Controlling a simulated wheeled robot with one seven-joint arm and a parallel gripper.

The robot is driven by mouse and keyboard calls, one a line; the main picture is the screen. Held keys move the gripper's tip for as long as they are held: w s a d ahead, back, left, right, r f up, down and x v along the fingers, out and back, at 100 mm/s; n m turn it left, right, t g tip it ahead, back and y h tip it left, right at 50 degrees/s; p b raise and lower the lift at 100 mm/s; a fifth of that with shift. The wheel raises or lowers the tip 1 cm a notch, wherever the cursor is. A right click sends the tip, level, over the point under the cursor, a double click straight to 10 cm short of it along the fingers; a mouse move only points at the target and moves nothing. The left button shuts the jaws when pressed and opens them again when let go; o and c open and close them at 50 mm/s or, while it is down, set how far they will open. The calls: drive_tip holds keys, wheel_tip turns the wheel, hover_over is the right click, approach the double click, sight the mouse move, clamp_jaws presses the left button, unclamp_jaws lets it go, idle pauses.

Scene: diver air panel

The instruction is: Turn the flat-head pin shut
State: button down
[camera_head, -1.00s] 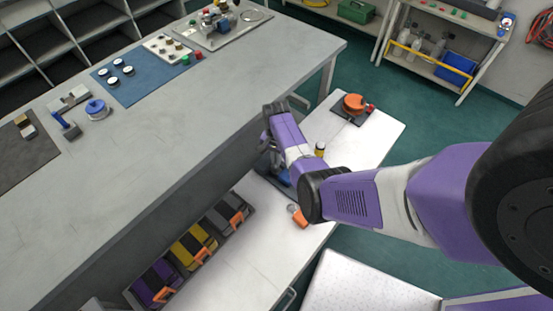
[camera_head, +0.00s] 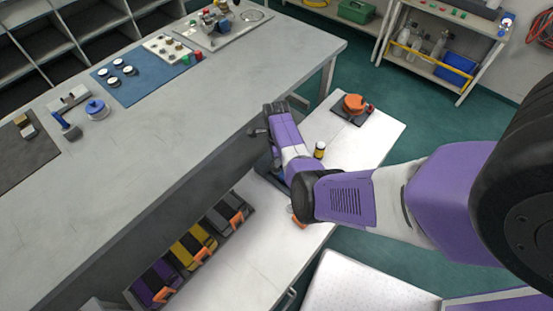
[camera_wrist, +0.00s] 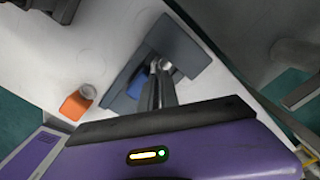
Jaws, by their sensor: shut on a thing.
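In the wrist view my gripper (camera_wrist: 157,72) reaches down to a dark grey fixture (camera_wrist: 182,42) on the white surface. Its two narrow fingers are close together, shut on a small pale metal piece at their tips, which looks like the flat-head pin. The pin is mostly hidden by the fingers, so its turn angle cannot be told. A blue part (camera_wrist: 137,84) of the fixture shows just left of the fingers. In the head view my wrist covers most of the fixture, and the fingertips and pin are hidden.
An orange piece with a pale round end (camera_wrist: 76,104) lies left of the fixture. The long grey bench (camera_head: 170,130) borders the left side.

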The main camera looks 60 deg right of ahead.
drive_tip(key=shift+w+d+r+m, duration=0.1)
drive_tip(key=shift+m, duration=0.65)
drive_tip(key=shift+d+r+m, duration=0.1)
drive_tip(key=shift+m, duration=0.65)
drive_tip(key=c, duration=1.6)
unclamp_jaws()
drive_tip(key=shift+a, duration=0.1)
drive_tip(key=shift+f, duration=0.1)
wheel_tip(320, 180, up, 8)
drive_tip(key=shift+f, duration=0.1)
